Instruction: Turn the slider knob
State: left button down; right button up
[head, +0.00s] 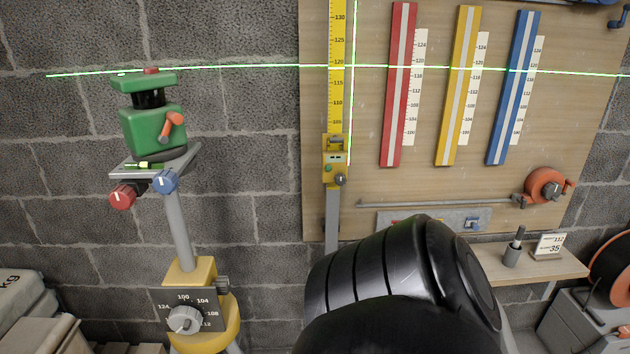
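A yellow slider (335,152) sits on a vertical yellow scale (338,60) on the wooden wall board. A small dark, round knob (340,179) is at the slider's lower right, and I take it as the slider knob. A grey rail runs below the slider. A large black part of one of my arms fills the lower middle and covers the area below the board. No gripper fingers show, so neither gripper's position relative to the knob can be seen.
A green laser level (152,130) stands on a tripod at left, with red (122,196) and blue (165,181) knobs and a numbered dial (185,318). Red, yellow and blue strips hang on the board. A shelf (560,263) holds a cup and card. An orange reel (612,268) stands right.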

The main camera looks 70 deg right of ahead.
aim_at(340, 178)
jog(key=z, duration=0.8)
jog(key=i, duration=0.9)
jog(key=z, duration=1)
